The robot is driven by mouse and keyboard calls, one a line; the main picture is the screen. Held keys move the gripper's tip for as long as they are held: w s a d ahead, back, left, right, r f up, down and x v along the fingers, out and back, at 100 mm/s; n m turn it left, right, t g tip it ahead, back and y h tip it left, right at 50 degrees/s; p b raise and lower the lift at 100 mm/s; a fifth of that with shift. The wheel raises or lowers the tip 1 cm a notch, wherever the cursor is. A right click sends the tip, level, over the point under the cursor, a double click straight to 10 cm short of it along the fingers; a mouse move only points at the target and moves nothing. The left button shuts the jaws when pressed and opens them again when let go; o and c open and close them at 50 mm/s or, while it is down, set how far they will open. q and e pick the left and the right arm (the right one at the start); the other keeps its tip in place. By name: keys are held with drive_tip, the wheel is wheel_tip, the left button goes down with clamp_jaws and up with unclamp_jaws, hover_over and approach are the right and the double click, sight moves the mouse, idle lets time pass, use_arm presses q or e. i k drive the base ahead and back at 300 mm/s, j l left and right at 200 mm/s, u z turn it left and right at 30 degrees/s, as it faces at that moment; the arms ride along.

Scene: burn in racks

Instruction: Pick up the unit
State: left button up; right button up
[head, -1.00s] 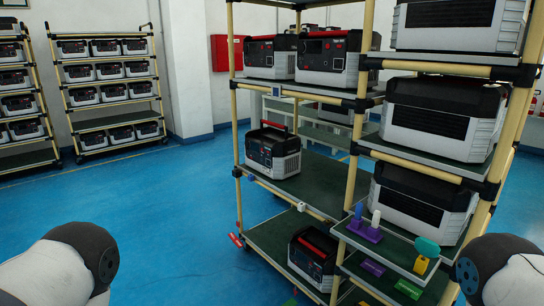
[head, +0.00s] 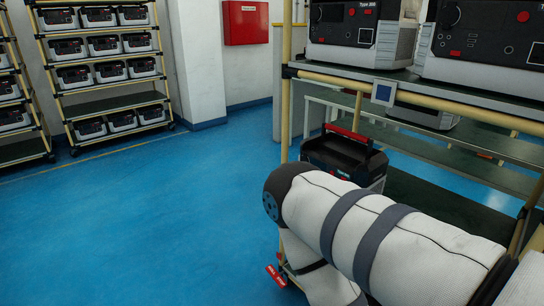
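A black and grey unit with a red handle (head: 345,158) sits on the rack's middle shelf (head: 440,205), right of centre in the head view. My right arm, in white and grey covering, crosses in front and hides its lower part. Two larger grey and black units stand on the shelf above: one is on the left (head: 360,40), and one is cut off by the right edge (head: 485,45). Which unit the task means cannot be told. Neither gripper is in view; only part of my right arm shows.
The rack's upper shelf edge (head: 420,98) and its left post (head: 286,110) stand close to my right arm. Blue floor (head: 150,220) is clear at left and centre. Racks of several units (head: 105,72) and a red wall box (head: 246,23) are at the back.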

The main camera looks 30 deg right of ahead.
sight(345, 156)
drive_tip(key=i+j+z, duration=0.1)
drive_tip(key=i+z, duration=0.4)
drive_tip(key=i+j+z, duration=0.45)
drive_tip(key=i, duration=0.15)
drive_tip(key=i+j+z, duration=0.5)
drive_tip(key=i+l, duration=0.05)
drive_tip(key=l, duration=0.05)
